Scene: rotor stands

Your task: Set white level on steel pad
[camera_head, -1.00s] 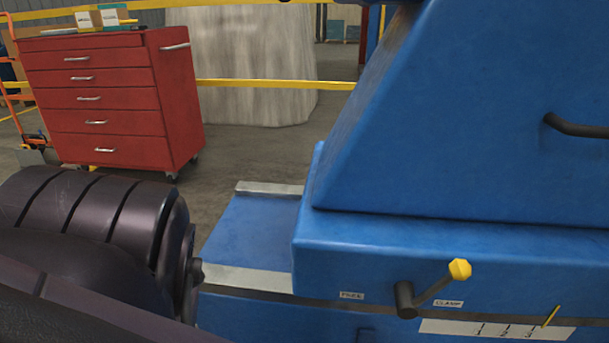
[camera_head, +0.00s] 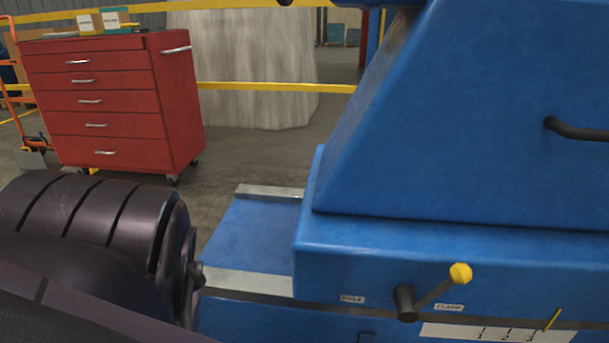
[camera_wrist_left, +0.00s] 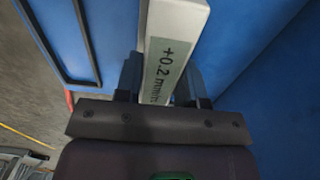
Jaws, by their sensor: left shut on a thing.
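In the left wrist view, my left gripper (camera_wrist_left: 163,88) is shut on the white level (camera_wrist_left: 186,14), a pale bar with a grey-green label reading "+0.2 mm/m". The bar runs up out of the picture, so its far end is hidden. Behind it are blue painted surfaces. I cannot tell whether the level touches anything below. The level and left fingertips do not show in the head view. No separate steel pad can be made out; bare steel strips (camera_head: 268,191) lie on the blue base (camera_head: 250,237). My right gripper is not in view.
A large blue stand (camera_head: 480,120) fills the right side, with a black handle (camera_head: 580,130) and a yellow-knobbed clamp lever (camera_head: 435,293). A numbered white scale (camera_head: 490,333) sits below. A red tool cabinet (camera_head: 110,105) stands at the back left. Dark parts cover the lower left.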

